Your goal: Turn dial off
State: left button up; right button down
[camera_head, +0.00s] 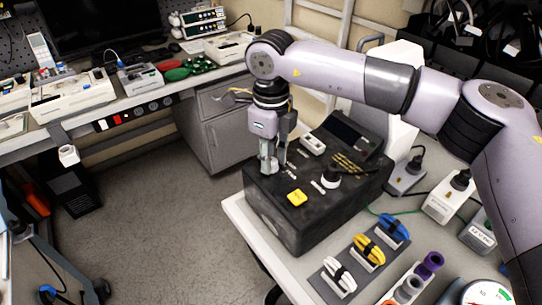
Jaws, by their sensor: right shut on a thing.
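A black box-shaped device (300,225) stands on the white table, with a dark screen (350,130) at its back. My right gripper (272,163) points straight down at the panel's left edge, left of the white knob. It is shut on a small dial there, which its fingers mostly hide, so the dial's setting cannot be read. My left gripper is not in view.
Blue, yellow and white cable bundles (367,250) lie in holders in front of the device. Plugs and adapters (447,203) stand on its right. A bench (150,105) with pump units and a monitor runs along the back left. The floor (165,210) between is clear.

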jog(key=c, duration=1.3)
grip_release()
notch_tip(320, 180, up, 12)
jog(key=shift+r, duration=0.15)
